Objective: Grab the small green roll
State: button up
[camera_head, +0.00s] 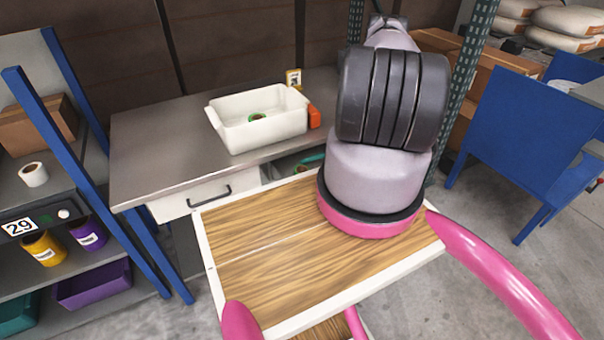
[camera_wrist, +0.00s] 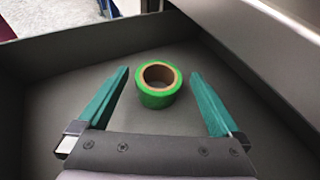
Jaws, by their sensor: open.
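A small green roll (camera_wrist: 157,98) with a brown core lies on the grey floor of an open drawer (camera_wrist: 85,75) in the wrist view. My gripper (camera_wrist: 160,72) is open, with one teal finger on each side of the roll and a gap on both sides. In the head view, a teal finger of my gripper (camera_head: 311,159) shows at the open drawer under the tabletop; my arm hides most of it.
The grey table (camera_head: 150,135) has a closed white drawer (camera_head: 203,196) at its left. An orange object (camera_head: 314,117) stands beside the bin. A blue-posted shelf (camera_head: 30,180) is at left, a blue chair (camera_head: 520,125) at right. Drawer walls surround my gripper.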

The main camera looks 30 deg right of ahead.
aim_at(295, 172)
jog(key=x, duration=0.5)
jog(key=c, duration=1.3)
